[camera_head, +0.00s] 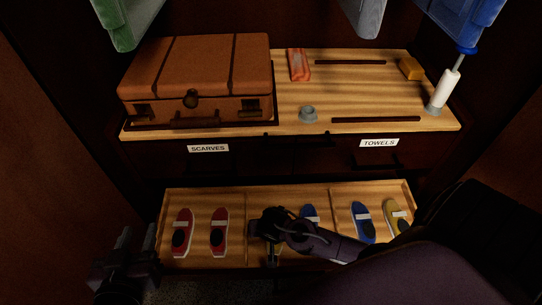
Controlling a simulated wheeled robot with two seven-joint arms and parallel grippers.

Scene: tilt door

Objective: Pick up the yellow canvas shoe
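A yellow canvas shoe (397,215) with a dark opening lies in the right compartment of the open lower drawer (335,189). Its lower right end is near my dark arm, which may hide part of it. My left gripper (138,242) is at the lower left, outside the drawer, with its fingers apart and nothing seen between them. My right arm comes in from the right and crosses over the drawer. Its gripper (271,250) is dark and over the drawer's middle, left of the yellow shoe and well apart from it. Its fingers are not clear.
Two red shoes (183,231) lie in the left compartment. Blue shoes (362,222) lie right of the middle, one partly hidden by my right arm. Above are closed drawers labelled SCARVES and TOWELS, and a wooden top with a brown suitcase (200,68) and a white roller (442,93). Clothes hang above.

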